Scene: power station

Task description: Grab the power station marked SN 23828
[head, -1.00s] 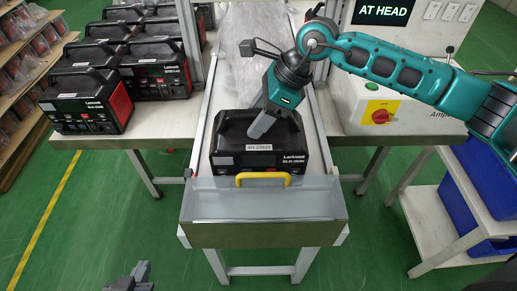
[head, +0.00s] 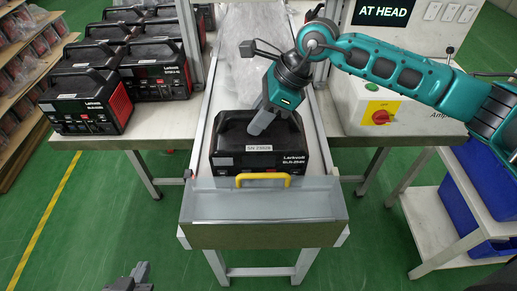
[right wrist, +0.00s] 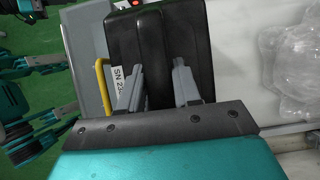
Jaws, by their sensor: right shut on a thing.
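The black power station (head: 240,157) with a white label reading SN 23828 sits at the near end of the conveyor, behind the yellow handle. My right gripper (head: 254,133) reaches down onto its top handle. In the right wrist view its two grey fingers (right wrist: 158,88) are on both sides of the black handle (right wrist: 153,55), shut on it. The station still appears to rest on the conveyor. My left gripper (head: 135,277) shows only as a dark tip at the bottom edge; its jaw state is unclear.
Several similar power stations (head: 88,100) stand on the table at left. A control box with a red knob (head: 380,116) stands right. Clear plastic (right wrist: 284,70) lies on the conveyor behind.

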